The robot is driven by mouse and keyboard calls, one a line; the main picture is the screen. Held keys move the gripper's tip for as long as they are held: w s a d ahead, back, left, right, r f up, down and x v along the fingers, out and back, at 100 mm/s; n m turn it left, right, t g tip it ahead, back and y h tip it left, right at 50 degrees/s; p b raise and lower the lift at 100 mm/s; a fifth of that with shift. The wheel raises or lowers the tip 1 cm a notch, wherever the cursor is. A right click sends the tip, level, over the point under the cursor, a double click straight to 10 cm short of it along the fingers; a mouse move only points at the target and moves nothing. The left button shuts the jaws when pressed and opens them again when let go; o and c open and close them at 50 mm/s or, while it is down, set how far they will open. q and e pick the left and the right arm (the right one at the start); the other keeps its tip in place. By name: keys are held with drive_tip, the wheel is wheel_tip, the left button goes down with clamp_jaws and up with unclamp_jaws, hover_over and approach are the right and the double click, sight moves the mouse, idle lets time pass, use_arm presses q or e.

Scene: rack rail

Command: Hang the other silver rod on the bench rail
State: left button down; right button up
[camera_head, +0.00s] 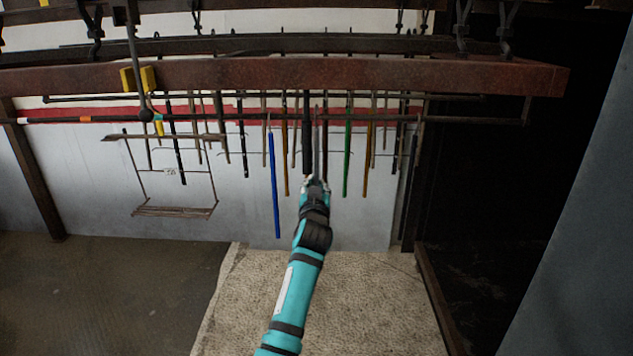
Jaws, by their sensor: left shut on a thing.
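My left gripper (315,182) reaches up from the bottom centre and is shut on a thin silver rod (317,140). The rod stands about upright above the fingers, its top close to the bench rail (226,119). I cannot tell whether it touches the rail. The rail is a long dark horizontal bar below a thick reddish-brown beam. Several grey and dark rods hang along it; I cannot tell which of these is another silver rod. My right gripper is not in view.
A blue rod (275,185) hangs just left of my gripper and a green rod (347,150) just right. The reddish-brown beam (300,74) runs above. A small hanging swing-like frame (174,212) is at left. The floor below the rods looks clear.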

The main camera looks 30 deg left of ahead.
use_arm(q)
drive_tip(key=shift+p+v, duration=0.7)
drive_tip(key=shift+v, duration=1.6)
